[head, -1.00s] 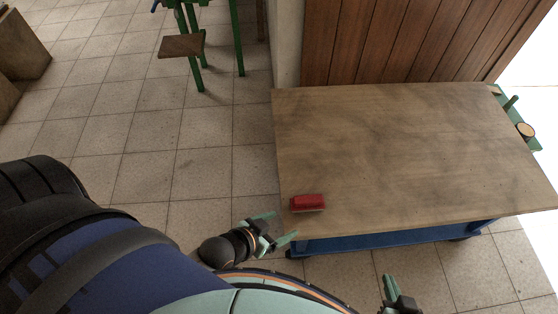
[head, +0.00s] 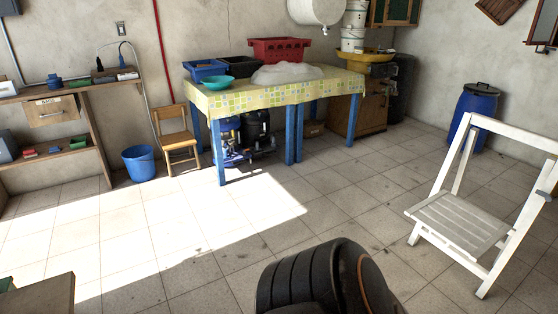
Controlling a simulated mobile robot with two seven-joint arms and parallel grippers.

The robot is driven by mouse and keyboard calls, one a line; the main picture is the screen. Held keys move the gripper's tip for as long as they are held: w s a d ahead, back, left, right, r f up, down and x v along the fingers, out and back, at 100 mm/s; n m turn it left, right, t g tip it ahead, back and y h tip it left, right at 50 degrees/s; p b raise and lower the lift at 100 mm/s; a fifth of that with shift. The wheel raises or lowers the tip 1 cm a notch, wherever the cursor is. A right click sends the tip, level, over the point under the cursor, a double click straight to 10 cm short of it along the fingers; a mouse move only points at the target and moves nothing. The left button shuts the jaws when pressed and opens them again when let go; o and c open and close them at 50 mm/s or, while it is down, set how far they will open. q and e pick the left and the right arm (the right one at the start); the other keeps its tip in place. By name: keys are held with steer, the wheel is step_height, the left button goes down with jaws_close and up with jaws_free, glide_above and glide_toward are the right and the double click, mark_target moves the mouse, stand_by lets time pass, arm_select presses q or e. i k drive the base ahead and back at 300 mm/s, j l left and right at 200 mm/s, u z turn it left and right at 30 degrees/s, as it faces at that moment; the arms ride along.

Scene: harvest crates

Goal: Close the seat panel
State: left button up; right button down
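A white folding chair (head: 487,142) stands on the tiled floor at the right of the head view. Its slatted seat panel (head: 458,222) is folded down and lies about level between the legs. The chair's right side is partly cut off by the picture edge. Neither of my grippers shows in the head view now. Only a dark rounded part of my own body shows at the bottom, apart from the chair.
A table with a yellow checked cloth (head: 290,97) holds crates and a teal bowl (head: 219,83). A small wooden chair (head: 178,140) and a blue bucket (head: 139,163) stand left of it. A blue barrel (head: 474,115) stands behind the white chair. The middle floor is clear.

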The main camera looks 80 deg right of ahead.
mark_target(472, 232)
steer(key=z, duration=3.95)
